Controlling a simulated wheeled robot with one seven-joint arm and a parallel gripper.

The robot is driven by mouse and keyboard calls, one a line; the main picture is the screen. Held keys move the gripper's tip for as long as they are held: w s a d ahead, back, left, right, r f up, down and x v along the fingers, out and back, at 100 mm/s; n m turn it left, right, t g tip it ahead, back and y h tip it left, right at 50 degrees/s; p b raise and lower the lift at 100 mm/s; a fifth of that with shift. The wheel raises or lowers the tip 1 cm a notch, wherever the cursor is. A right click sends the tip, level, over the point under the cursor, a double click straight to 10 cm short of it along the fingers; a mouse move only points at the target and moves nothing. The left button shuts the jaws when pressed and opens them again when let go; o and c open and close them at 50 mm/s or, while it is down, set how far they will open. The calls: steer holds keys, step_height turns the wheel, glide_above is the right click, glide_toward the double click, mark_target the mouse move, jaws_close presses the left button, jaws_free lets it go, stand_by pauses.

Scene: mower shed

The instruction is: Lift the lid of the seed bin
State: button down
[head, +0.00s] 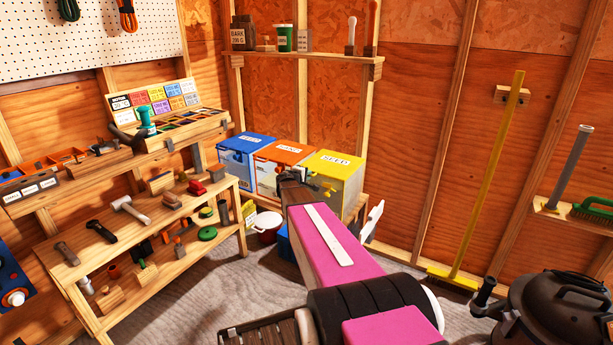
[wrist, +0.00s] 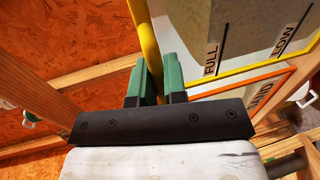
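The seed bin (head: 346,202) is the rightmost of three bins in the corner. Its yellow lid (head: 335,164) carries the word SEED and looks down on the bin in the head view. My gripper (head: 322,186) is at the front of this bin, partly hidden by my own arm. In the wrist view its two green fingers (wrist: 156,82) stand close together with a yellow bar (wrist: 144,35), apparently the lid's front handle, between them. The fingers look shut on this bar. The bin's front window (wrist: 235,35) shows FULL and LOW marks.
The sand bin (head: 284,152), with an orange lid, stands close on the left, and a blue-lidded bin (head: 246,143) beyond it. A shelf (head: 310,56) hangs above. A workbench (head: 225,185) stands at left. A yellow-handled broom (head: 490,170) leans at right.

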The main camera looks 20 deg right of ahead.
steer(key=shift+r, duration=0.8)
steer(key=w+d+r+g+y, duration=0.2)
steer(key=r+y, duration=0.1)
steer(key=r, duration=0.4)
steer(key=w+d+r+g+y, duration=0.1)
steer(key=d+r+g+y, duration=0.1)
steer(key=r, duration=0.5)
steer(key=w+d+r+g+y, duration=0.3)
steer(key=w+d+r, duration=0.5)
steer(key=d+r, duration=0.3)
steer(key=shift+w+g+y, duration=0.35)
steer(key=shift+g+y, duration=0.05)
steer(key=shift+y, duration=0.5)
steer(key=c, duration=1.2)
jaws_free()
